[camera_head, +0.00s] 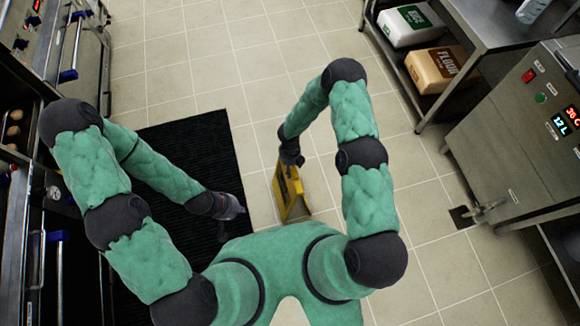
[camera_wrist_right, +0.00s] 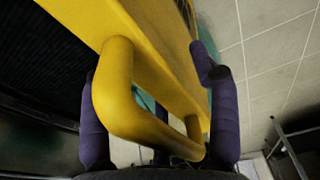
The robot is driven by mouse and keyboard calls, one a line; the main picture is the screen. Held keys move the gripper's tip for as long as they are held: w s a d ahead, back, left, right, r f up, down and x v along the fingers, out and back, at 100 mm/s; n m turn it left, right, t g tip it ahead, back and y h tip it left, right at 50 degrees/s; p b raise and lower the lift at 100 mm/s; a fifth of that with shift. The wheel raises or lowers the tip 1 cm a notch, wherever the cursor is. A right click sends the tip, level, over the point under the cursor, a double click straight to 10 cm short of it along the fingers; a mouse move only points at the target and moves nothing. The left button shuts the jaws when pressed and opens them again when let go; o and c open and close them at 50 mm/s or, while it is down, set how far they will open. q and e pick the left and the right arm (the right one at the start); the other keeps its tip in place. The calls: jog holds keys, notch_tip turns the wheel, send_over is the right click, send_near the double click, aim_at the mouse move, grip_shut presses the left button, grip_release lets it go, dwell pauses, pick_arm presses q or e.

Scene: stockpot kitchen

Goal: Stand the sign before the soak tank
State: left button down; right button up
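The yellow sign (camera_head: 291,196) is upright or slightly tilted, in front of my body near the black mat; whether its foot touches the floor is unclear. My right gripper (camera_head: 291,160) is at its top. In the right wrist view, the sign's yellow loop handle (camera_wrist_right: 118,85) lies between the purple fingers of my right gripper (camera_wrist_right: 160,120), which appear closed against its sides. My left gripper (camera_head: 238,209) is low over the mat's right edge, away from the sign; its finger opening is unclear. The steel soak tank (camera_head: 490,145), with red digits and a tap, stands at right.
A black floor mat (camera_head: 190,150) lies at left beside ovens (camera_head: 70,50). A steel shelf (camera_head: 425,115) at upper right holds a flour bag (camera_head: 440,68) and a white-green bag (camera_head: 408,25). A small dark drain (camera_head: 460,217) lies below the tank's tap (camera_head: 488,208). Tiled floor between is clear.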

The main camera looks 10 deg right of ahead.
jog(key=shift+r, duration=0.1)
jog(key=r+p, duration=0.1)
jog(key=r, duration=0.3)
jog(key=w+r+p, duration=0.1)
jog(key=r+p, duration=0.1)
jog(key=r, duration=0.1)
jog(key=r+p, duration=0.2)
jog(key=r, duration=0.2)
jog(key=shift+w+a+r, duration=0.1)
jog(key=shift+w+r, duration=0.05)
jog(key=shift+r, duration=0.15)
jog(key=s+a+r+n+t+y, duration=0.1)
jog(key=s+r+n+y, duration=0.1)
jog(key=s+n, duration=0.7)
jog(key=s+a+r+n+y, duration=0.1)
jog(key=s+n, duration=0.7)
jog(key=n, duration=1.6)
jog(key=shift+s+r+t+y, duration=0.4)
jog(key=shift+r+y, duration=0.1)
jog(key=shift+r, duration=0.5)
